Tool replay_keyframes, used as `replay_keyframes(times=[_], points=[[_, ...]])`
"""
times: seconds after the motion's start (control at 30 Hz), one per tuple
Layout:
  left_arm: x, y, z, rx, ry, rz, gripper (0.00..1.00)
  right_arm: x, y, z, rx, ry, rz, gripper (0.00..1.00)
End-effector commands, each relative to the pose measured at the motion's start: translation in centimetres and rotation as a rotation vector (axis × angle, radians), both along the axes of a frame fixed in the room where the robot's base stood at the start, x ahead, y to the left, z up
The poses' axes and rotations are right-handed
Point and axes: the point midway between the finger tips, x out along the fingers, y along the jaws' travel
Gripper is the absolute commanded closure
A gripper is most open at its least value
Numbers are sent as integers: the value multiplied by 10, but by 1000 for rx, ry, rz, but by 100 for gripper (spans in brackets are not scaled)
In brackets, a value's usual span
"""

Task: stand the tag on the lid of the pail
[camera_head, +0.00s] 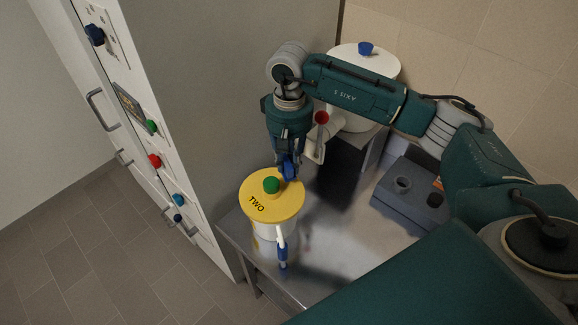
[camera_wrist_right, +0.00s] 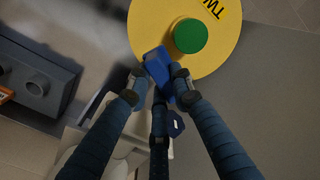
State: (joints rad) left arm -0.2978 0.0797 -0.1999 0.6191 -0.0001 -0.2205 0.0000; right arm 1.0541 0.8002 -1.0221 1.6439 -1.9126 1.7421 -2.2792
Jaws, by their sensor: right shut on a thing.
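The pail (camera_head: 265,231) is white and stands on a metal table. Its round yellow lid (camera_head: 256,190) has a green knob (camera_head: 271,185) and the word TWO. The lid also shows at the top of the right wrist view (camera_wrist_right: 150,30). My right gripper (camera_head: 286,172) is at the far right edge of the lid. It is shut on the blue tag (camera_wrist_right: 158,66), which overlaps the lid's edge in the right wrist view. I cannot tell whether the tag touches the lid. My left gripper is not in view.
A blue-handled part (camera_head: 283,252) hangs at the pail's front. A larger white container (camera_head: 375,68) with a blue knob stands behind my right arm. A grey-blue block (camera_head: 405,205) with round fittings sits at the right. A cabinet with knobs (camera_head: 154,160) stands left. Bare tabletop (camera_head: 335,235) lies between.

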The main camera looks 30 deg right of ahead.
Motion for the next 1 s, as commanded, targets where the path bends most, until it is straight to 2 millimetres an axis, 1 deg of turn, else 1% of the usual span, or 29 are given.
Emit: replay_keyframes(times=[0.03,0.1,0.23,0.5,0.67,0.7,0.73,1.0], points=[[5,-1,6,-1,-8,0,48,-2,0,-7,-2,7,0,100],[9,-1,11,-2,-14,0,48,-2,0,-18,-1,7,-1,100],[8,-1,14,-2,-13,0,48,-1,0,-32,-1,3,0,100],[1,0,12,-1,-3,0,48,0,0,-35,-1,1,0,100],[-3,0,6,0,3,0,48,0,0,-39,-1,1,0,100],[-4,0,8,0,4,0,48,0,0,-38,-1,1,0,73],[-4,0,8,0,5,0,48,-1,0,-38,-1,1,0,71],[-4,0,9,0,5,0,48,-1,0,-37,-1,2,0,71]])
